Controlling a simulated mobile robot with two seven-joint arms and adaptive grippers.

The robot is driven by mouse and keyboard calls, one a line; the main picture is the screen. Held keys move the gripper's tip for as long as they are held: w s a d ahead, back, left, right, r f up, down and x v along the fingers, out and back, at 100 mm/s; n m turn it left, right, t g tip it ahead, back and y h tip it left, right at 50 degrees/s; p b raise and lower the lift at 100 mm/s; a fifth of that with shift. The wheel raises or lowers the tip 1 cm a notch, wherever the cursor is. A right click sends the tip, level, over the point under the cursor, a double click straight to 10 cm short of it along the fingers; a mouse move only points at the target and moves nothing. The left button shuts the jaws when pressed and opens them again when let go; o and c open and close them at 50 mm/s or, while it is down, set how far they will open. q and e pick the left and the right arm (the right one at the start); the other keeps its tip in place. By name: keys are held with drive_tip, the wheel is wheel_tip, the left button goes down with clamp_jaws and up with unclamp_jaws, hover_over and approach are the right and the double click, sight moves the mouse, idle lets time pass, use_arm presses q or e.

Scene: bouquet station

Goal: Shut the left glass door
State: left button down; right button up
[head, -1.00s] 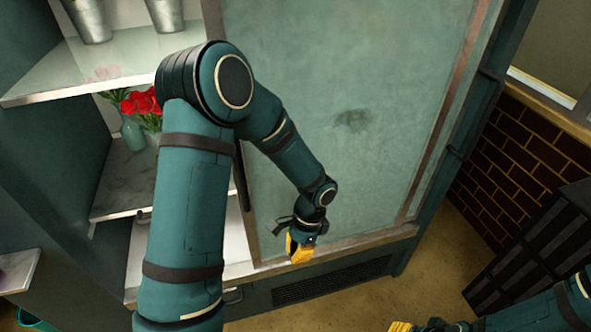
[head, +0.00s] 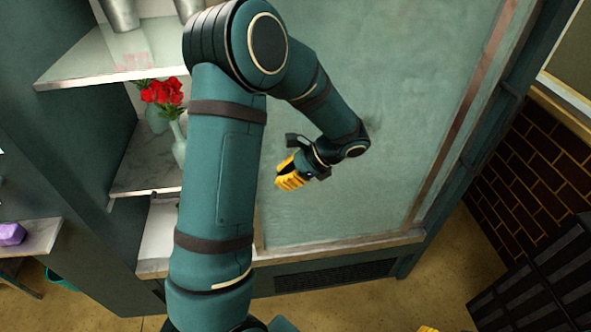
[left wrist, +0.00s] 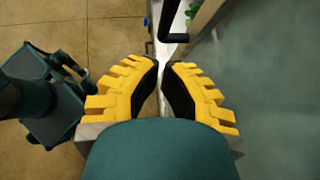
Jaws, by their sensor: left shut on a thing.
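The left glass door's pale, frosted pane (head: 405,130) fills the middle of the head view, with the shelves to its left uncovered. My left gripper (head: 287,177) is in front of the pane, its yellow fingers pointing down and left. In the left wrist view my gripper (left wrist: 164,66) has its fingertips nearly together. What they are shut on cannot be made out. A black bar handle (left wrist: 174,37) shows just beyond the fingertips, beside the glass. In the head view my arm hides the area near the door's left edge. Only a yellow sliver of my right gripper (head: 428,329) shows at the bottom edge.
Red flowers (head: 163,91) and a pale vase (head: 180,145) stand on the open shelves at left. A dark slatted crate (head: 535,285) stands at the lower right by the brick wall (head: 530,165). Bare floor lies below the cabinet.

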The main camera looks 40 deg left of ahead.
use_arm(q)
drive_tip(key=s+a+f, duration=0.2)
drive_tip(key=s+a, duration=0.2)
drive_tip(key=a, duration=0.1)
drive_tip(key=shift+f, duration=0.25)
drive_tip(key=shift+a, duration=0.15)
